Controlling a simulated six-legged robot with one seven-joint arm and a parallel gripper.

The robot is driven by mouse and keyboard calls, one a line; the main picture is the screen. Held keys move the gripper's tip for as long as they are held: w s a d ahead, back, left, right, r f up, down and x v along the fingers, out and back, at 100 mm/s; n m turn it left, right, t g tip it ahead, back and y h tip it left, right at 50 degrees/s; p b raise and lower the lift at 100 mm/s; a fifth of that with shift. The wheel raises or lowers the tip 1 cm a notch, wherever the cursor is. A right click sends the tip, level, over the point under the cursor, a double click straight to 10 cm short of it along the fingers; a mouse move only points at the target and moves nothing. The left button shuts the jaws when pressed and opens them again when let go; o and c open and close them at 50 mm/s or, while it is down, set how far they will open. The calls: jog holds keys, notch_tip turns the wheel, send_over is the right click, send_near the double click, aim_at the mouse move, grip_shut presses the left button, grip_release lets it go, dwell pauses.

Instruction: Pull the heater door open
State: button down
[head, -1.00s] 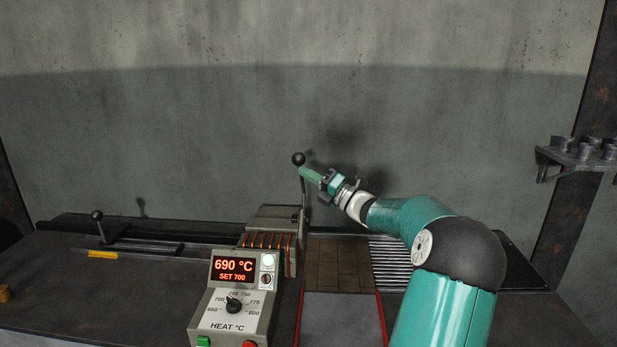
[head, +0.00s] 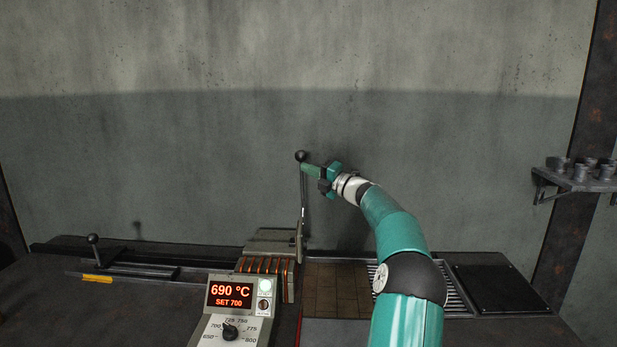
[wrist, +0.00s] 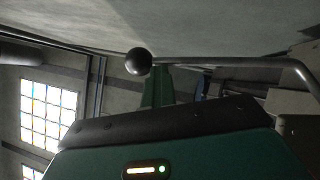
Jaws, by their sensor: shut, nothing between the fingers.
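The heater (head: 268,265) is a grey box with glowing orange slots, left of the middle in the head view. An upright thin lever (head: 303,205) rises at its right side and ends in a black ball knob (head: 300,156). My gripper (head: 309,169) is shut with its green fingertips just right of and slightly below the knob. In the wrist view the knob (wrist: 138,61) lies at the end of the grey lever rod (wrist: 225,61), beside the fingertips (wrist: 157,72). I cannot tell whether they touch the rod. The door's face is not clear from here.
A control panel (head: 232,310) reading 690 °C, set 700, stands in front of the heater. A second knobbed lever (head: 93,240) is at the left. A tiled plate (head: 337,288) and slatted rack lie to the right. A wall shelf (head: 575,182) holds several cups.

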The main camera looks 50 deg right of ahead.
jog(key=shift+w+d+r, duration=0.15)
jog(key=shift+w+d, duration=0.25)
jog(key=shift+w, duration=0.05)
jog(key=shift+a, duration=0.1)
